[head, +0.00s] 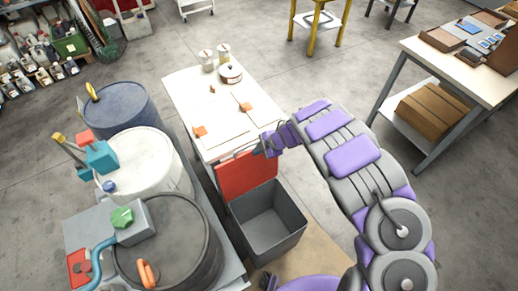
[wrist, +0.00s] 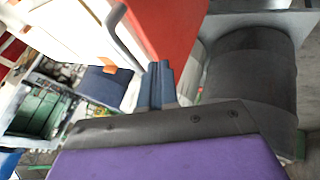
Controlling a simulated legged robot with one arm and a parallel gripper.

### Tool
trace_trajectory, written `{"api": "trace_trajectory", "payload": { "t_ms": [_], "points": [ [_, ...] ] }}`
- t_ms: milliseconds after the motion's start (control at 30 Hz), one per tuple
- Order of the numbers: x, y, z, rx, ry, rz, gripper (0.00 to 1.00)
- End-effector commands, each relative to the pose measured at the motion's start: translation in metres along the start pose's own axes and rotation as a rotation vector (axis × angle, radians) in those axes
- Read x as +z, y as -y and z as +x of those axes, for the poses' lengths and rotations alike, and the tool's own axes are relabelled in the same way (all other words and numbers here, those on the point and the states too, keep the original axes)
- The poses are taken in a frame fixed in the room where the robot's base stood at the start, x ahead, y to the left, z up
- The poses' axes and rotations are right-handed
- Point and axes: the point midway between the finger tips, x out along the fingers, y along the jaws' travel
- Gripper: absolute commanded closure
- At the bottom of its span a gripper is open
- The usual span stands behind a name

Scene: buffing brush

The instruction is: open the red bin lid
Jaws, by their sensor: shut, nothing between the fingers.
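The red bin lid (head: 246,174) stands raised at the back edge of the grey bin (head: 270,222), and the bin's open inside shows in the head view. My gripper (head: 262,151) is at the lid's upper edge, on the right. In the wrist view the closed blue fingers of my gripper (wrist: 157,72) point toward the red lid (wrist: 172,25). A grey bar handle (wrist: 122,35) runs along the lid's left side, close to the fingertips. The fingers hold nothing. I cannot tell whether they touch the lid.
A white-topped table (head: 210,95) with a pot and cups stands behind the bin. A blue drum (head: 118,108), a white drum (head: 135,160) and a dark drum (head: 170,250) line the left. A workbench (head: 455,65) stands at right. Open floor lies between.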

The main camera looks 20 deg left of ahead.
Motion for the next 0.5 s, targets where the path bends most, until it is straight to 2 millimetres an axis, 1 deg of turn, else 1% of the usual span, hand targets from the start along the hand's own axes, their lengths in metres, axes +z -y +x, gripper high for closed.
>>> {"api": "trace_trajectory", "payload": {
  "t_ms": [67,100,400,500],
  "points": [
    [-0.004,0.003,-0.006,-0.001,0.003,-0.001,1.0],
    [-0.003,0.0,-0.015,0.003,0.003,-0.002,1.0],
    [-0.005,-0.015,-0.072,0.003,0.006,-0.003,1.0],
    [-0.007,-0.017,-0.087,0.0,0.003,-0.002,1.0]
  ]
}}
